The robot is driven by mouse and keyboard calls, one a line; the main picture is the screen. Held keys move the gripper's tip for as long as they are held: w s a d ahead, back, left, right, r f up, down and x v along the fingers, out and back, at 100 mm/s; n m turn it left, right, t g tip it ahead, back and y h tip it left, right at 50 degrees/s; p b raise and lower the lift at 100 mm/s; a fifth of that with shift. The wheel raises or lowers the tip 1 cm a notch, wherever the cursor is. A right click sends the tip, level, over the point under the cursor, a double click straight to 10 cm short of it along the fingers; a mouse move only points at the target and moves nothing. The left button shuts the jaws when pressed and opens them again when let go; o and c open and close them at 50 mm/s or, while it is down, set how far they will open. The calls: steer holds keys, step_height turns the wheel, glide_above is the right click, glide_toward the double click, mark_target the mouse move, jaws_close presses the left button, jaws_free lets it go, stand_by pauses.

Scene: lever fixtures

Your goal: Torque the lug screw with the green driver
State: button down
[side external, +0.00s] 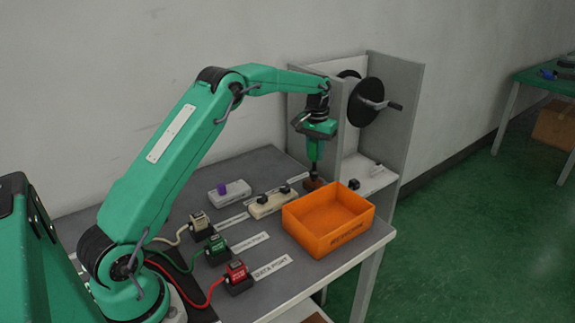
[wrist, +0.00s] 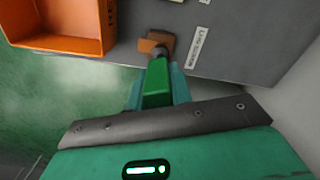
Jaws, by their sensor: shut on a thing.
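The green driver (side external: 314,150) hangs upright under my gripper (side external: 318,132), which is shut on its handle. In the wrist view the green driver (wrist: 157,84) points away from my gripper (wrist: 158,98), its dark end over the copper-brown lug block (wrist: 150,40). In the side view the driver's lower end meets the lug block (side external: 311,185) on the grey table. The screw itself is hidden under the driver's end, so I cannot tell whether the tip sits in it.
An orange bin (side external: 328,220) stands close to the lug block at the table's front edge. A grey panel fixture with a black handwheel (side external: 367,103) rises behind. A beige switch block (side external: 270,202), a block with a purple knob (side external: 228,191) and cabled plugs (side external: 216,248) sit to the left.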

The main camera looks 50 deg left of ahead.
steer(key=shift+f, duration=0.7)
steer(key=m, duration=0.3)
steer(key=shift+m, duration=0.4)
steer(key=m, duration=0.8)
steer(key=shift+m, duration=2)
steer(key=shift+r, duration=0.1)
steer(key=shift+r, duration=0.7)
